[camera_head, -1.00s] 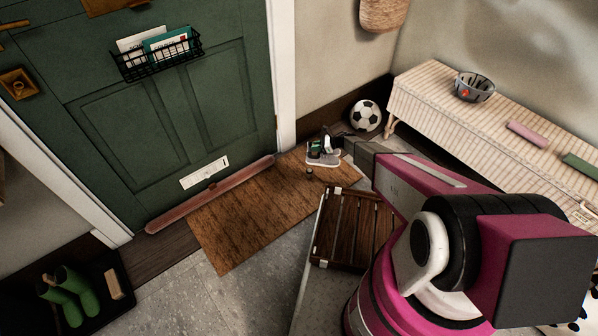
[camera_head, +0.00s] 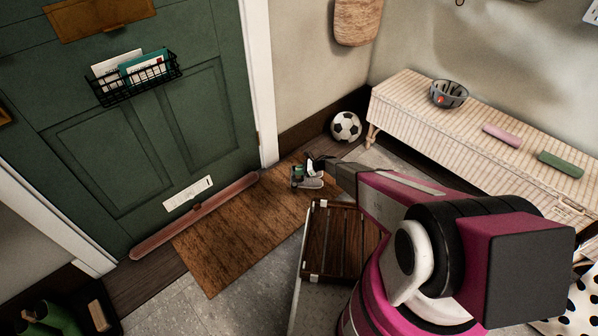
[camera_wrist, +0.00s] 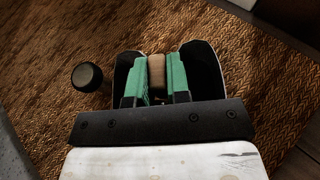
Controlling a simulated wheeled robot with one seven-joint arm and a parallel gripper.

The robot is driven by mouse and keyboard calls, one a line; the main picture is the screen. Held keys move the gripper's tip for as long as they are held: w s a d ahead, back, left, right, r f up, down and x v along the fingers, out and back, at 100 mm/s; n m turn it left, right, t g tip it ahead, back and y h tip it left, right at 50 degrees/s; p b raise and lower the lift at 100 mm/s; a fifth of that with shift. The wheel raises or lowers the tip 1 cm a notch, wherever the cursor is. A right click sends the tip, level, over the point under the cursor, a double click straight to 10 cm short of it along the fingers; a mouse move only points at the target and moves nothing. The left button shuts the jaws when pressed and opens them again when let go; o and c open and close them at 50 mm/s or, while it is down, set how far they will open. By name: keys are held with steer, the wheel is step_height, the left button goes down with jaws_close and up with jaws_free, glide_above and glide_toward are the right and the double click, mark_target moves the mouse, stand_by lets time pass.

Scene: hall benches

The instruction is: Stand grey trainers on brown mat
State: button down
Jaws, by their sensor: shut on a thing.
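The grey trainers (camera_head: 310,183), with pale soles, are at the far right end of the brown mat (camera_head: 235,235) in the head view. In the wrist view, my gripper (camera_wrist: 157,78) is shut with a narrow tan piece between the green pads. Dark shapes with pale rims, seemingly the trainers (camera_wrist: 208,62), show on both sides of the pads. The woven mat (camera_wrist: 45,50) fills the background. I cannot tell whether the soles touch the mat.
A dark round object (camera_wrist: 87,77) is on the mat left of the gripper. A slatted wooden rack (camera_head: 335,245) lies near the mat's right side. A football (camera_head: 346,126) and a striped bench (camera_head: 420,115) stand behind. The green door (camera_head: 150,130) borders the mat. The mat's left part is clear.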

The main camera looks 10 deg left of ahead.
steer(key=c, duration=1.1)
jaws_free()
